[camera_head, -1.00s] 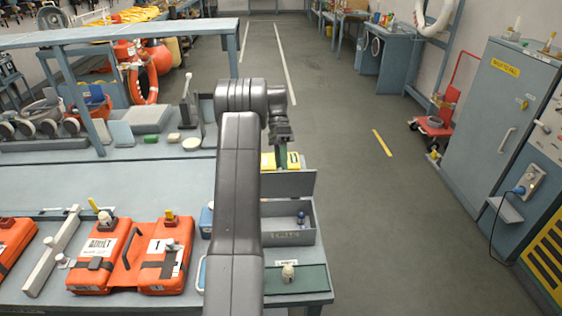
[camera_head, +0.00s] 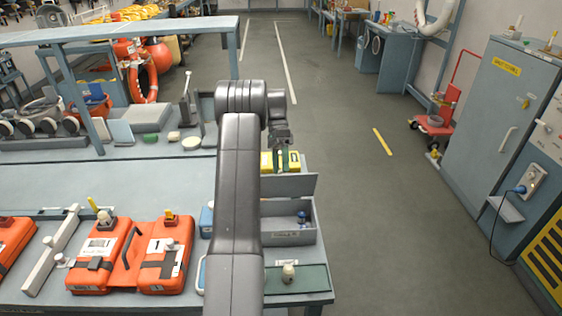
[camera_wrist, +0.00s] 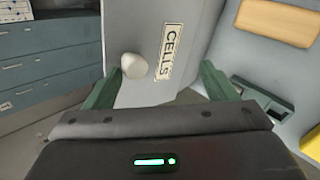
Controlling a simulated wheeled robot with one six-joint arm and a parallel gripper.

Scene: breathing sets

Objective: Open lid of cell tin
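The cell tin (camera_head: 307,236) is a grey box on the near bench, right of my arm. Its grey lid (camera_head: 290,185) stands raised at the far side, and small blue-topped items show inside. My gripper (camera_head: 280,150) is beyond the lid. In the wrist view the lid (camera_wrist: 190,25) fills the upper middle, with a white knob (camera_wrist: 133,66) and a "CELLS" label (camera_wrist: 167,50). The green fingers of my gripper (camera_wrist: 160,78) are spread apart, one on each side of the knob and label. Nothing is held between them. I cannot tell whether a finger touches the lid.
A green tray (camera_head: 312,280) with a small pale-topped item lies in front of the tin. Orange cases (camera_head: 125,250) lie to the left. A yellow item (camera_head: 292,160) stands behind the lid. The floor right of the bench is clear up to a grey cabinet (camera_head: 490,130).

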